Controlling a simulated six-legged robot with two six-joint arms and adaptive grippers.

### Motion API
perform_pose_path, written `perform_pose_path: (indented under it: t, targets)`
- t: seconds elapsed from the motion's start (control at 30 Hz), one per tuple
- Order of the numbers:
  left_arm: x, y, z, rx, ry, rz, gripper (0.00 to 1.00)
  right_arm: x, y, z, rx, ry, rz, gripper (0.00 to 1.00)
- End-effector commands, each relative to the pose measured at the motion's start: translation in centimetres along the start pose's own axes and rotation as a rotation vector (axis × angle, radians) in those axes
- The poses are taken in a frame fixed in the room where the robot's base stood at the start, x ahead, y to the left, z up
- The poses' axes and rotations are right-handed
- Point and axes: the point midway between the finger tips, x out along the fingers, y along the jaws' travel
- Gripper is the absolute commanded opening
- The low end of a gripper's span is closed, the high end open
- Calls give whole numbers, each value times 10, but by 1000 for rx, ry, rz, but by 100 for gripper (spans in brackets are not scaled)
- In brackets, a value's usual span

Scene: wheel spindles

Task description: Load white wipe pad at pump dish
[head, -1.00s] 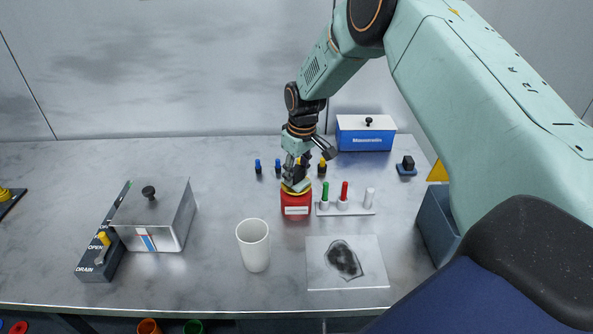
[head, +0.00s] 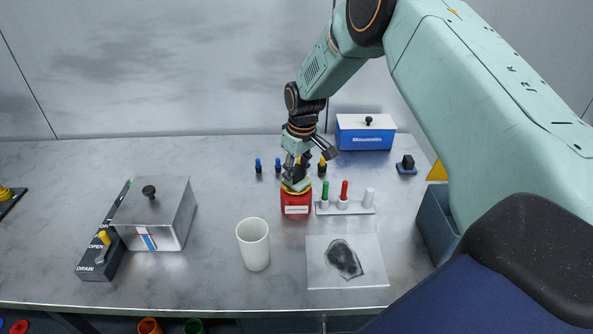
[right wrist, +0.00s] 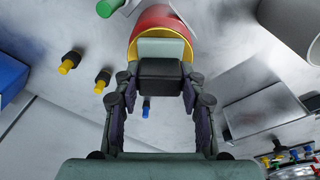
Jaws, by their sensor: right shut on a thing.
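My right gripper (head: 297,174) points down over the red pump dish (head: 296,205) with its yellow rim. In the right wrist view the gripper (right wrist: 159,84) is shut on the black grip of the white wipe pad (right wrist: 160,48). The pad's pale block lies over the yellow-rimmed top of the pump dish (right wrist: 163,17). It appears to be at the dish top, but I cannot tell whether it is pressed down. In the head view the gripper mostly hides the pad. My left gripper is not in view.
A white cup (head: 254,246) and a plate with a dark smudge (head: 318,277) lie in front. A rack (head: 358,209) is just right of the dish. A metal box (head: 155,215) stands left, a blue box (head: 365,137) behind, a blue block with black grip (head: 406,166) at right.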

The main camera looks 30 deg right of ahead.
Motion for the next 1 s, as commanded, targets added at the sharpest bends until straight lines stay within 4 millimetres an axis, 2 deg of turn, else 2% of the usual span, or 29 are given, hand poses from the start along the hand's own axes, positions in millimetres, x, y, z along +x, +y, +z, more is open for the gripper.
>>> perform_pose_path:
  t: [1.0]
  targets:
    - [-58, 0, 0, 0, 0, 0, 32, -69, 1, -8, 1, 0, -1, 15]
